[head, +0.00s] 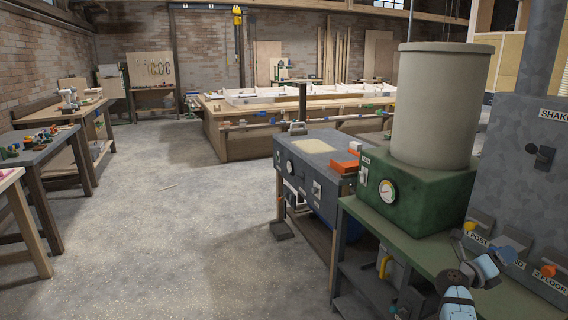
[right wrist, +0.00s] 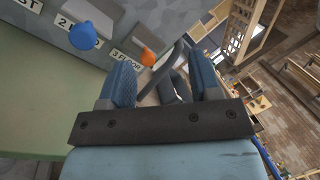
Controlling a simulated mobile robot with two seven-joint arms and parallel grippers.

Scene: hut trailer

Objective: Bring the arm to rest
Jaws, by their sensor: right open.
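My right gripper (head: 487,268) shows small at the lower right of the head view, in front of the grey cabinet's lower labelled row. Its two blue fingers are spread apart in the right wrist view (right wrist: 165,85). No held object is clear between them; a dark grey shape shows beyond, and I cannot tell what it is. A blue knob (right wrist: 86,38) and an orange knob (right wrist: 147,57) are ahead and left of the fingers, apart from them in that picture. My left gripper is in neither view.
The grey cabinet (head: 535,140) stands at the right. The green bench (head: 400,250) carries a green box (head: 425,195) with a gauge and a tall beige cylinder (head: 440,105). A dark machine table (head: 300,160) stands beyond. Concrete floor (head: 190,240) is open at left centre.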

